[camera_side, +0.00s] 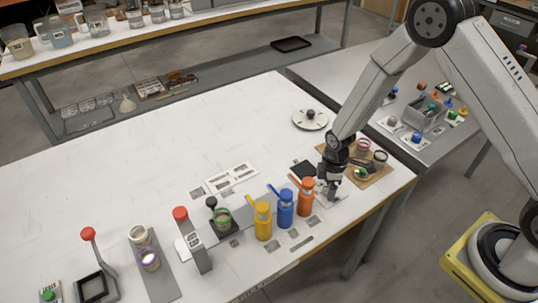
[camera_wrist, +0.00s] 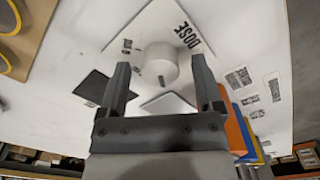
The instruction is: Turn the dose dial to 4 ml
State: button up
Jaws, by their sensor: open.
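The dose dial (camera_wrist: 157,60) is a white round knob with a small dark peg on its near side. It stands on a white plate (camera_wrist: 150,22) printed "DOSE". Small marks on the plate are too small to read, so I cannot tell the setting. My gripper (camera_wrist: 160,72) is open, with one finger to each side of the dial in the wrist view. I cannot tell whether the fingertips reach down beside it, and no contact shows. In the side view my gripper (camera_side: 329,193) is low over the bench's right part and hides the dial.
Orange (camera_side: 305,197), blue (camera_side: 286,209) and yellow (camera_side: 263,221) bottles stand just left of my gripper. A wooden board (camera_side: 380,174) with several jars lies to its right. A black pad (camera_side: 302,169) lies behind.

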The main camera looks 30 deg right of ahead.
grip_shut()
jog(key=shift+m, duration=0.3)
jog(key=m, duration=1.1)
dwell(0.4)
dwell(0.4)
grip_release()
jog(key=shift+r, duration=0.2)
